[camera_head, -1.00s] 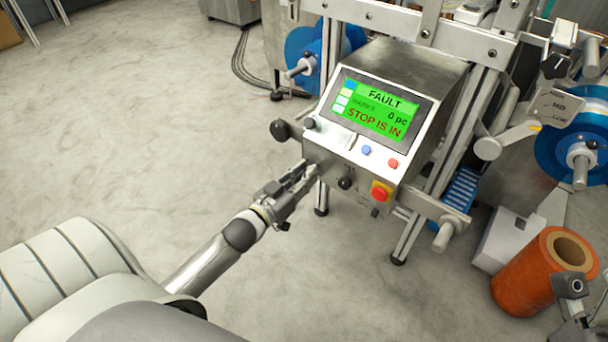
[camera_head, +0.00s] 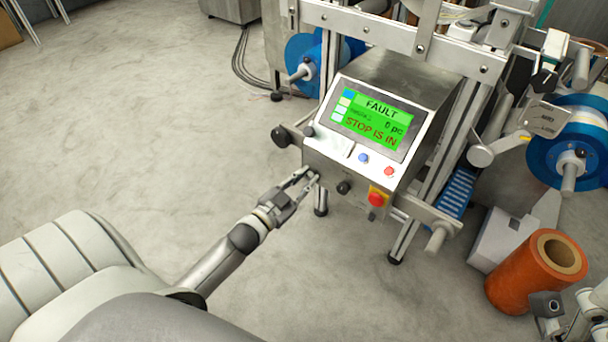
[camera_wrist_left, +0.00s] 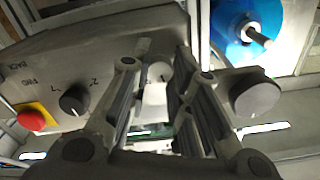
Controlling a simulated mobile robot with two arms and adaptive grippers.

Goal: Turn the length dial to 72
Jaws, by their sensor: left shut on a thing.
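The control box (camera_head: 330,172) has a green screen (camera_head: 371,117) reading FAULT, 0 pc and STOP IS IN; its small line is too blurred to read. My left gripper (camera_head: 311,178) is at the lower left of the box's front face. In the left wrist view its fingers (camera_wrist_left: 160,75) are shut on a small grey round dial (camera_wrist_left: 160,71), seen between the fingertips. This looks like the length dial; its marks and setting cannot be read. In the head view the fingers hide it. Part of my right arm shows at the bottom right; its jaws cannot be made out.
A black knob (camera_head: 344,187) and a red stop button on yellow (camera_head: 377,196) sit right of the dial. Blue and red buttons are above. A large black knob (camera_head: 279,134) juts out left. An orange roll (camera_head: 522,280) stands right.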

